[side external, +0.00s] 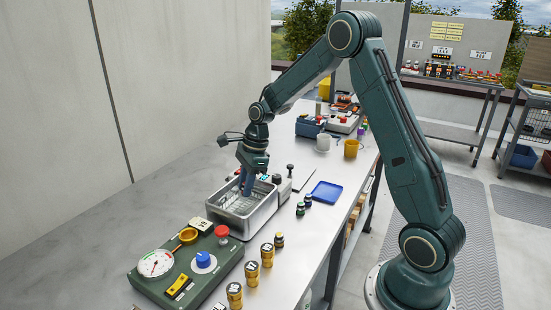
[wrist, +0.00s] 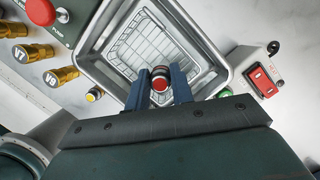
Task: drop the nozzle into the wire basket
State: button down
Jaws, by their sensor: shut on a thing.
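My gripper (side external: 246,187) is over the metal tank, its blue fingers pointing down. In the wrist view the fingers are shut on a small round nozzle (wrist: 160,84) with a red end and a dark ring. The wire basket (wrist: 150,42) is a silver grid inside the tank; it also shows faintly in the side view (side external: 236,203). In the wrist view the nozzle overlaps the basket's near edge. The fingers and gripper body hide part of the basket. I cannot tell the exact height of the nozzle above it.
The metal tank (side external: 262,219) has a raised rim around the basket. A green panel (side external: 218,261) with a gauge and red button stands close on the near side. A grey switch box (wrist: 258,74) stands on the other side. Several gold-bodied fittings and a blue tray (side external: 326,193) are nearby.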

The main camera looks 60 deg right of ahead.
jog(key=c, duration=1.1)
grip_release()
jog(key=shift+r, duration=0.1)
jog(key=v, duration=1.3)
jog(key=shift+s+d+r, duration=0.1)
jog(key=shift+s+r, duration=0.05)
jog(key=shift+r, duration=0.2)
